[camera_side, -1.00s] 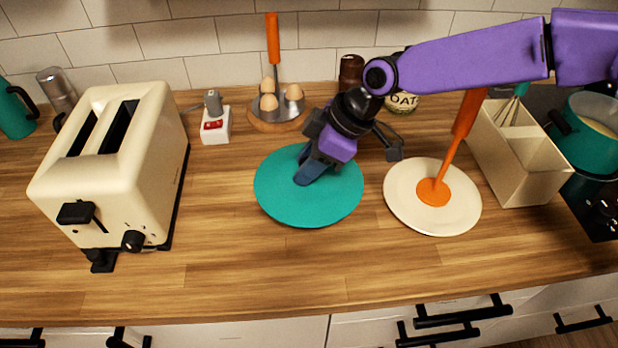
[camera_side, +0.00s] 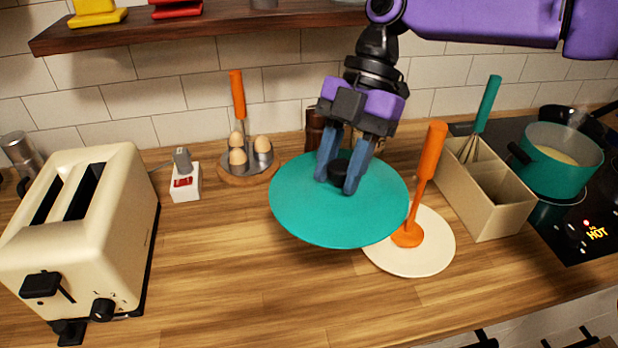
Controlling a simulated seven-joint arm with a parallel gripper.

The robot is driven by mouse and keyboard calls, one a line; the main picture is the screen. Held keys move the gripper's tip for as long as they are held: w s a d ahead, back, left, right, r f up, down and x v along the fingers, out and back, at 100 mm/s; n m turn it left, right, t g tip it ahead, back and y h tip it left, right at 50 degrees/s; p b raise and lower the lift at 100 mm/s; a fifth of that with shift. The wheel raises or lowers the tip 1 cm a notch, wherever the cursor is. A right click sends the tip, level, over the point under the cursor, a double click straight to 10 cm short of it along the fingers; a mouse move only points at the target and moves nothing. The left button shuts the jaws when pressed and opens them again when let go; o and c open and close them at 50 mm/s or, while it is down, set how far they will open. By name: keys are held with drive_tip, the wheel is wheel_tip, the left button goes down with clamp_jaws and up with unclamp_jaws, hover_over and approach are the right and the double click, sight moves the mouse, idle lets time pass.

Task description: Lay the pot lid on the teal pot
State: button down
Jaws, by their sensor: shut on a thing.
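The pot lid (camera_side: 310,218) is a flat teal disc with a black knob (camera_side: 339,172). My gripper (camera_side: 346,180) is shut on the knob, its blue fingers on either side. The lid hangs above the counter and overlaps part of the cream plate in the picture. The teal pot (camera_side: 560,170) stands on the black stove at the right. It is open at the top, with pale contents and a black handle on its left side. The lid is well to the left of the pot.
A cream divided utensil box (camera_side: 508,215) with a teal-handled whisk (camera_side: 487,105) stands between lid and pot. An orange-handled utensil (camera_side: 427,170) rises from the cream plate (camera_side: 425,262). The stove (camera_side: 602,215) reads HOT. A wooden shelf (camera_side: 200,22) is above; a toaster (camera_side: 85,230) is left.

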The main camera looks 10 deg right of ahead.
sight(370, 203)
drive_tip(key=s+d+n, duration=0.1)
drive_tip(key=s+d+r+n+h, duration=0.1)
drive_tip(key=s+d+n+g, duration=0.1)
drive_tip(key=s, duration=0.1)
drive_tip(key=shift+r+n+h, duration=0.25)
drive_tip(key=shift+n+h, duration=0.05)
drive_tip(key=s+d+f+n+h, duration=0.2)
drive_tip(key=s+d+n, duration=0.2)
drive_tip(key=s+d, duration=0.5)
drive_tip(key=w+d+f+m+y, duration=0.35)
drive_tip(key=w+d+m, duration=0.2)
drive_tip(key=d, duration=0.45)
drive_tip(key=w+d+f+m+t+h, duration=0.1)
drive_tip(key=w+d+m+t, duration=0.45)
drive_tip(key=d+m, duration=0.4)
drive_tip(key=w+d+f+m+t, duration=0.2)
drive_tip(key=w+d+m+t, duration=0.35)
drive_tip(key=m, duration=0.75)
drive_tip(key=w+d+r+m, duration=0.1)
drive_tip(key=w+d, duration=0.4)
drive_tip(key=d, duration=0.6)
drive_tip(key=w+d+r+m+h, duration=0.1)
drive_tip(key=w+d+r, duration=0.2)
drive_tip(key=d, duration=0.9)
drive_tip(key=w, duration=0.3)
drive_tip(key=shift+d+r+m, duration=0.3)
